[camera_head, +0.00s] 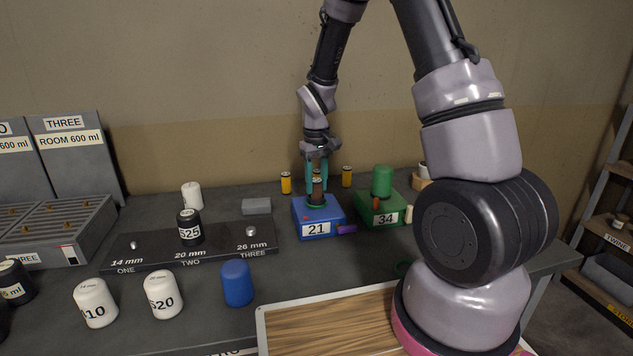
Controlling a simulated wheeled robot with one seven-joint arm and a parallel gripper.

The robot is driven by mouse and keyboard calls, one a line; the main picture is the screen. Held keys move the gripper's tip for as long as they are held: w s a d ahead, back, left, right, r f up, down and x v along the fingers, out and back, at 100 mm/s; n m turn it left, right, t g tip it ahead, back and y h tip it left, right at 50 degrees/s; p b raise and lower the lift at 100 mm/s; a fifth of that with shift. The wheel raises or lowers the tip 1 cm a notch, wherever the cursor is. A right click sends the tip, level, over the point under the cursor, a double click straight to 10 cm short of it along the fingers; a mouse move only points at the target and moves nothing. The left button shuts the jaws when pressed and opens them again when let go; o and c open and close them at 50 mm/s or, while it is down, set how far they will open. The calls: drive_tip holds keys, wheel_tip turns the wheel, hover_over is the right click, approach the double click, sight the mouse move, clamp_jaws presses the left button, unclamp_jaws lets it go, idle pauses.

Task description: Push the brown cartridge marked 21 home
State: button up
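The brown cartridge (317,190) stands upright in the green ring on top of the blue block marked 21 (318,219), with its upper part showing above the ring. My gripper (317,184) points straight down over this block. Its two teal fingers are apart, one on each side of the cartridge's upper part. The view is too small to tell whether they touch it. How deep the cartridge sits in the block is hidden.
A green block marked 34 (379,211) with a green cylinder (382,181) stands close on the right. A purple piece (346,229) lies by the blue block. Small yellow cans (286,183) stand behind. A dark stand (160,251) holds a black S25 weight (190,228) at left.

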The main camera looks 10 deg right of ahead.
drive_tip(key=o, duration=0.5)
drive_tip(key=shift+c, duration=0.2)
drive_tip(key=shift+r, duration=0.1)
wheel_tip(320, 180, up, 10)
drive_tip(key=shift+r, duration=0.1)
drive_tip(key=s+d+r+m+t+y, duration=0.1)
drive_tip(key=s+d+r+m, duration=0.1)
drive_tip(key=s+r, duration=0.3)
drive_tip(key=s+d+r+m+t, duration=0.1)
drive_tip(key=s+d+r+t, duration=0.15)
drive_tip(key=r, duration=0.55)
drive_tip(key=s+d+r+m+t+y, duration=0.1)
drive_tip(key=s+r+m+t, duration=0.2)
drive_tip(key=s, duration=1.1)
wheel_tip(320, 180, up, 3)
drive_tip(key=shift+s+d+r+m+t, duration=0.15)
drive_tip(key=shift+s+m+t, duration=0.25)
drive_tip(key=shift+m, duration=0.2)
